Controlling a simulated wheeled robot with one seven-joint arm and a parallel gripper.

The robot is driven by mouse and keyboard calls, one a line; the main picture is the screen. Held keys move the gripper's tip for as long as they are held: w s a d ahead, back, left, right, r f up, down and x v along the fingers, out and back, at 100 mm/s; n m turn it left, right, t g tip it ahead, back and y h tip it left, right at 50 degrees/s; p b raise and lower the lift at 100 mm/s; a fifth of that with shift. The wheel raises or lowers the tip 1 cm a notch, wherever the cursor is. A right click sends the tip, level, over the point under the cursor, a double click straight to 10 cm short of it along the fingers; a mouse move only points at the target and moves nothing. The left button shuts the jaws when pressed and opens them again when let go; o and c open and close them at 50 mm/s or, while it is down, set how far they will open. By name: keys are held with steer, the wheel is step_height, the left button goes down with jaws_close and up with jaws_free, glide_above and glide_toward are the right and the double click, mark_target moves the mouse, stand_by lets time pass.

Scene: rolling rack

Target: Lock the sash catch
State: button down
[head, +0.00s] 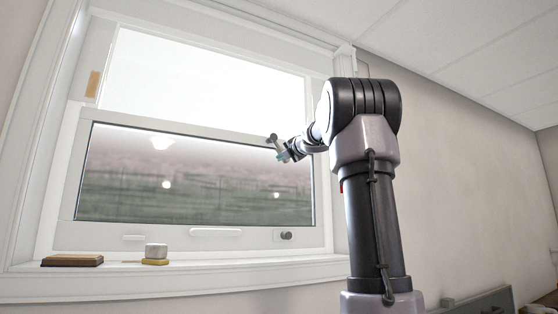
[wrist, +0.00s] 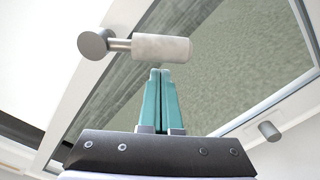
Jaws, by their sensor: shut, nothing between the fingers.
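The sash catch (head: 271,140) is a small grey piece near the right end of the rail between the two panes. In the wrist view it has a round grey disc (wrist: 92,44), a short metal shaft and a pale cylindrical handle (wrist: 162,47) pointing right. My gripper (wrist: 161,71) has teal fingers, closed together and empty. Their tips are just below the handle in the picture; I cannot tell whether they touch it. In the head view my gripper (head: 284,157) is just below the catch, in front of the lower pane.
The lower sash (head: 105,236) has pale pulls and a dark round knob (head: 286,236) on its bottom rail. My arm covers the window's right side.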

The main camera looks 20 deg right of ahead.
steer(key=shift+d+r+n, duration=0.25)
steer(key=shift+d+n, duration=0.3)
steer(key=shift+n, duration=0.05)
stand_by(0.5)
steer(key=d+r+n, duration=0.4)
steer(key=r+n, duration=0.1)
steer(key=n, duration=0.4)
steer(key=shift+d+r+n, duration=0.2)
steer(key=shift+d+n, duration=0.2)
stand_by(0.3)
steer(key=shift+w, duration=0.1)
